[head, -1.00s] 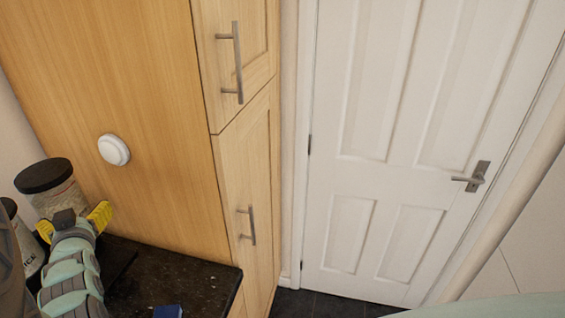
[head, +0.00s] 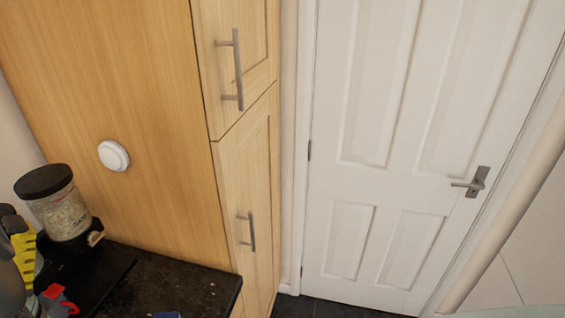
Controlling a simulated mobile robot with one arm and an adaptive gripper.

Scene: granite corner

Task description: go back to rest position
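My gripper (head: 24,256) is at the left edge of the head view, partly cut off by the frame. One yellow finger pad shows side-on with dark grey parts around it. The other finger cannot be made out, so whether the gripper is open or shut is unclear. It is left of a clear jar with a black lid (head: 62,205) and appears apart from it. The jar holds pale contents and stands upright on a black base with a small light-coloured knob.
A dark speckled granite counter (head: 185,287) runs along the lower left, with a small red item (head: 58,300) and a blue item (head: 167,314) near the bottom. A wood panel with a white round knob (head: 114,156), tall cupboards (head: 245,160) and a closed white door (head: 400,150) stand behind.

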